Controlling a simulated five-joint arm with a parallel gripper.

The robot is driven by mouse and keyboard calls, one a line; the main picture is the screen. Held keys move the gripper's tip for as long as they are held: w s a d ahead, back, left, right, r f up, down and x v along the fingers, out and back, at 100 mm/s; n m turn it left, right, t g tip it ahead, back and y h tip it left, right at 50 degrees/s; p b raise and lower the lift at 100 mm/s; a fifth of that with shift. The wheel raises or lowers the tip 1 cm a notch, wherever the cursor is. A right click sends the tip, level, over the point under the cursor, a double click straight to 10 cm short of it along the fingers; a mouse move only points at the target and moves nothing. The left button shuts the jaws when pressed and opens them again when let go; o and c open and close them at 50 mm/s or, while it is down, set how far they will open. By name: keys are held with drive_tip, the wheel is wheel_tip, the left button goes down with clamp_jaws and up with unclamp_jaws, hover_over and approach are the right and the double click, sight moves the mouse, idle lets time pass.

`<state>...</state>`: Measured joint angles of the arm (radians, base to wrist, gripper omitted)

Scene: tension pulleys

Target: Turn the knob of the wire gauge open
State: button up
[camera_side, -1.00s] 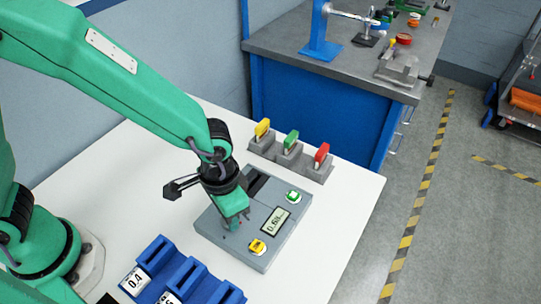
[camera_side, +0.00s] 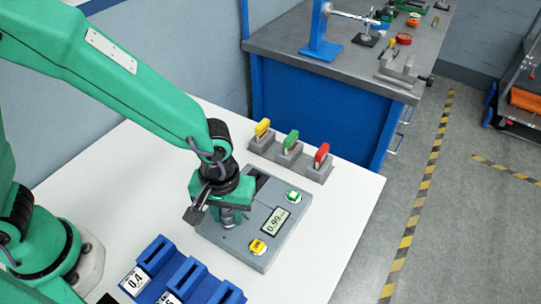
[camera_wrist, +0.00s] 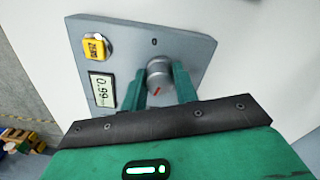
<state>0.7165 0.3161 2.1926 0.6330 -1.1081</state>
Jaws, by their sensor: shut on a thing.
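The wire gauge (camera_side: 261,259) is a grey box on the white table, with a display (camera_side: 275,220) reading 0.99. The wrist view shows the gauge face (camera_wrist: 190,45), the display (camera_wrist: 102,89) and the yellow button (camera_wrist: 95,47). The round grey knob (camera_wrist: 158,73) with a red pointer line sits between the fingers of my gripper (camera_wrist: 158,88), which is shut on it. In the side view my gripper (camera_side: 230,217) points down at the gauge and mostly hides the knob.
Yellow (camera_side: 262,128), green (camera_side: 290,140) and red (camera_side: 321,153) handled pieces stand in a grey holder (camera_side: 315,173) behind the gauge. Blue bins (camera_side: 188,275) with number labels stand at the front left. The table right of the gauge is clear.

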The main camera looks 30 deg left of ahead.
sight(227, 213)
drive_tip(key=shift+n, duration=0.3)
drive_tip(key=o, duration=1)
drive_tip(key=shift+r, duration=0.2)
drive_tip(key=shift+r, duration=3.75)
